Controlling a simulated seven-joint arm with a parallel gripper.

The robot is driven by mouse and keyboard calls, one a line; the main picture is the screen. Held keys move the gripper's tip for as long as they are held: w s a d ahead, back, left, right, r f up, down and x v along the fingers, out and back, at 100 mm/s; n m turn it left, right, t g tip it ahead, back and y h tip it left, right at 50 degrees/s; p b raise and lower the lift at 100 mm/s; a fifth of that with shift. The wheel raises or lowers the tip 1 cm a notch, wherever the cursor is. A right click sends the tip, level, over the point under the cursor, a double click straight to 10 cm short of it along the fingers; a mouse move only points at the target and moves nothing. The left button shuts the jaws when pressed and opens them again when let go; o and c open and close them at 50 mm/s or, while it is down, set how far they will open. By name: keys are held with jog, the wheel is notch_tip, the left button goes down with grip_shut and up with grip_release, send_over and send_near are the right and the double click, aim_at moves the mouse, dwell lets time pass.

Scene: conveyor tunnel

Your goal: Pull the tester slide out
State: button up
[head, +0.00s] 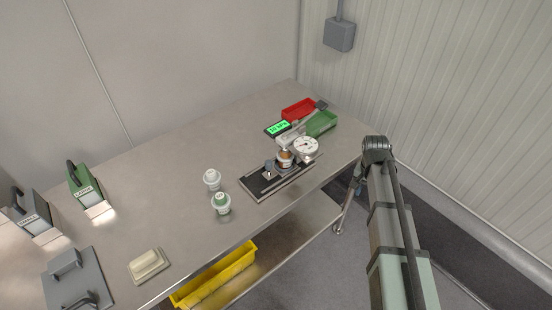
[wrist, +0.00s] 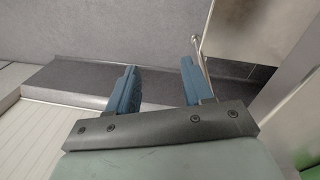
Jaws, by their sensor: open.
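The tester (head: 262,185) is a dark flat base near the table's right front edge, with light rails along it. A cup with a brown top (head: 285,158) stands at its right end, beside a round white dial gauge (head: 306,147). The slide cannot be told apart clearly from the base at this size. My gripper (wrist: 160,72) has two blue fingers, spread apart with nothing between them. In the head view only a small blue part shows beyond the table's right edge, partly behind my arm. The tester is not visible in the wrist view.
A green-lit display (head: 278,128), a red tray (head: 298,110) and a green tray (head: 321,124) stand behind the tester. A white jar (head: 212,178) and a green-lidded jar (head: 221,203) stand left of it. A yellow bin (head: 215,275) is below. The middle tabletop is clear.

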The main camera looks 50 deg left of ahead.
jog(key=s+a+r+t+y, duration=0.1)
jog(key=s+a+r, duration=0.3)
jog(key=a+r, duration=0.65)
jog(key=s+a+r+t+y, duration=0.1)
jog(key=s+a+r, duration=0.3)
jog(key=a+r, duration=0.65)
jog(key=shift+n+g, duration=0.5)
jog(key=shift+n, duration=0.4)
jog(key=s+r, duration=0.1)
jog(key=s, duration=0.1)
jog(key=s+a+r, duration=0.1)
jog(key=s+r, duration=0.1)
jog(key=s+a+r, duration=0.1)
jog(key=s, duration=0.2)
jog(key=shift+a+r, duration=0.1)
jog(key=shift+r, duration=0.2)
jog(key=n+g, duration=0.1)
jog(key=n, duration=0.1)
send_over(268, 162)
jog(key=f, duration=0.1)
jog(key=shift+g+h, duration=0.3)
jog(key=shift+h, duration=0.1)
notch_tip(268, 162, down, 14)
jog(key=shift+r, duration=0.2)
grip_shut()
